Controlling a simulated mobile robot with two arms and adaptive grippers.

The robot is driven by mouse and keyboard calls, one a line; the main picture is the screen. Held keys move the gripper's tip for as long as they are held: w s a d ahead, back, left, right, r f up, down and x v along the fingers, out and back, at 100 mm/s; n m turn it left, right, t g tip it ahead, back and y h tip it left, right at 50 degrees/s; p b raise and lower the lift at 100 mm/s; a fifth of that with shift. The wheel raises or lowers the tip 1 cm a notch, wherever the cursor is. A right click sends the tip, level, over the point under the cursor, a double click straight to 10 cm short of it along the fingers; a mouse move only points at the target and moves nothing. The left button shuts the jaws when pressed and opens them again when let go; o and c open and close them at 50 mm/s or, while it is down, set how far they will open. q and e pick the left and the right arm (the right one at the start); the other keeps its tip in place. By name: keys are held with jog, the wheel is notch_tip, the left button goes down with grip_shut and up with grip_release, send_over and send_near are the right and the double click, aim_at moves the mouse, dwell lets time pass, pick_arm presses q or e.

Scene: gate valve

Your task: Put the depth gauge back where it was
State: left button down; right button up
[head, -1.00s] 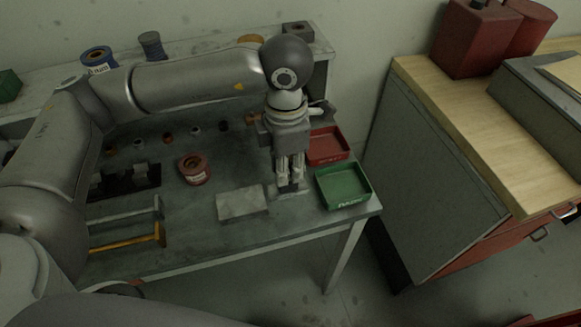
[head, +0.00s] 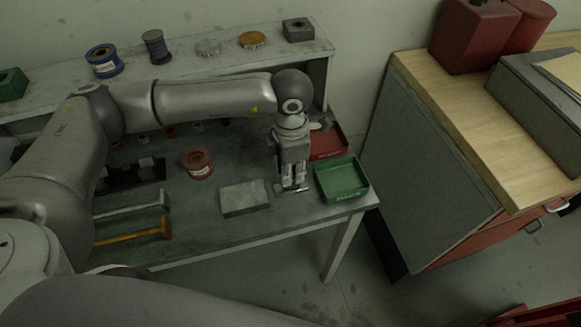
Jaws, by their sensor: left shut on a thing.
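My left gripper (head: 293,184) points down over the right part of the grey bench. It is shut on the depth gauge (head: 291,189), a small metal piece of which only a short bar shows below the fingertips. The fingers hide the rest of it. The gauge is at or just above the bench top, between a grey block and the green tray; I cannot tell if it touches the bench. My right gripper is not in view.
A flat grey block (head: 245,197) lies left of the gripper. A green tray (head: 342,196) is close on its right, with a red tray (head: 330,153) behind. A shelf (head: 210,68) runs behind.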

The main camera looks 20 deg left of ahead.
pick_arm(q)
jog(key=c, duration=1.3)
grip_release()
jog(key=shift+r, duration=0.1)
jog(key=shift+w+r, duration=0.1)
jog(key=shift+r, duration=0.1)
notch_tip(320, 180, up, 11)
jog(key=b, duration=0.3)
jog(key=shift+f, duration=0.1)
jog(key=shift+r, duration=0.4)
